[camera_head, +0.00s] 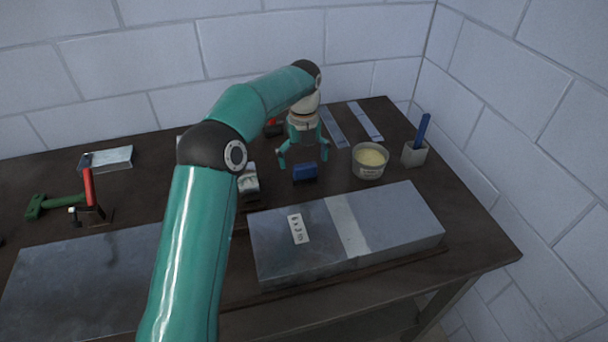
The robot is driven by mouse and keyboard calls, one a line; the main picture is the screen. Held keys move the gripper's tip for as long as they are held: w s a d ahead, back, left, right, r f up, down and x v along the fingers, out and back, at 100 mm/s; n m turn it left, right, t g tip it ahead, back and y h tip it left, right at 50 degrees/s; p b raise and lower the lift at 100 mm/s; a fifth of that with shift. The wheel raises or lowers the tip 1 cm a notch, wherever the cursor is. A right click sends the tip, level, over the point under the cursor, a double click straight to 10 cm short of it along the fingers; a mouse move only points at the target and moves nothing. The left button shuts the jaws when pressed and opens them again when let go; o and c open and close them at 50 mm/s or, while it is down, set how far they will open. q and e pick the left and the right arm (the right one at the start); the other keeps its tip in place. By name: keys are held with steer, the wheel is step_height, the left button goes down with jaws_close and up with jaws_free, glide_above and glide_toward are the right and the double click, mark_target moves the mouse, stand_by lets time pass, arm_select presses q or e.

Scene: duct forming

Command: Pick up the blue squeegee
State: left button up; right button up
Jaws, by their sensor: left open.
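My right gripper is not in view.
A metal duct (402,222) fills the front right of the table (468,232). A tub of pale paste (370,162) and a holder (413,154) with a blue handle stand right of the gripper. Metal strips (366,121) lie behind. A green tool (52,205) lies left.

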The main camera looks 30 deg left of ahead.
mark_target(305, 174)
arm_select(q)
steer(key=shift+w+d+f, duration=0.1)
steer(key=shift+w+f, duration=0.05)
steer(key=shift+f, duration=1.3)
steer(key=shift+w+f, duration=0.1)
steer(key=shift+f, duration=1.3)
steer(key=c, duration=1.3)
steer(key=shift+o, duration=0.2)
steer(key=shift+r, duration=0.15)
step_height(305, 174, up, 9)
steer(key=shift+f+p, duration=0.1)
steer(key=shift+p, duration=0.45)
step_height(305, 174, up, 11)
steer(key=p, duration=0.4)
steer(key=shift+p, duration=0.3)
